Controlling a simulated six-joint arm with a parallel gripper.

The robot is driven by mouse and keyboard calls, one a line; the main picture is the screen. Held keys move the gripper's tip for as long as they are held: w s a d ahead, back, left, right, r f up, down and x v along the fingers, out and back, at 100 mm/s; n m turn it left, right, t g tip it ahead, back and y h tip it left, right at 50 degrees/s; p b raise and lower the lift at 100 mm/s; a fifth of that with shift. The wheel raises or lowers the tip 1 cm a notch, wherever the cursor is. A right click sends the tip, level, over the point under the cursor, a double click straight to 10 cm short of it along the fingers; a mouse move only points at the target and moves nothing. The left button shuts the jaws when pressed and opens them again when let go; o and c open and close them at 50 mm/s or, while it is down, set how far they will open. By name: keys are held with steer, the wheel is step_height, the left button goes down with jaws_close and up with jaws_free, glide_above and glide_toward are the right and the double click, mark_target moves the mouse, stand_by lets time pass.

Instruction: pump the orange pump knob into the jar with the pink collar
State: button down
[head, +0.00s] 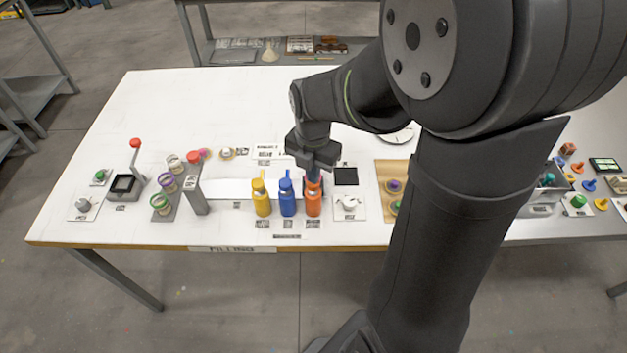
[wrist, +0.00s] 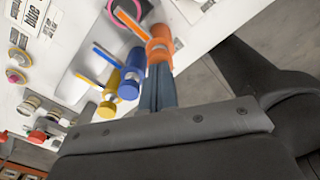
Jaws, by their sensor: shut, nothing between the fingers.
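The orange pump bottle (head: 313,203) stands at the right end of a row of three, beside the blue one (head: 287,203) and the yellow one (head: 262,203). In the wrist view the orange pump knob (wrist: 158,48) is just beyond my fingertips, with its orange spout (wrist: 132,24) pointing up-left. A pink collar (wrist: 124,10) shows at the spout's end; the jar below it is mostly out of frame, and in the head view my gripper hides that spot. My gripper (head: 314,176) is shut and empty, pointing down over the orange knob; its fingertips (wrist: 159,66) seem at or touching it.
A rack of jars with coloured collars (head: 166,203) and a grey post with a red top (head: 195,190) stand to the left. A black-topped device (head: 345,176) and a tan board (head: 385,210) lie to the right. The back left of the table is clear.

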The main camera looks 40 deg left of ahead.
steer(key=shift+f, duration=1)
steer(key=shift+r, duration=1.4)
steer(key=shift+f, duration=0.15)
steer(key=shift+f, duration=1.2)
steer(key=shift+r, duration=1.35)
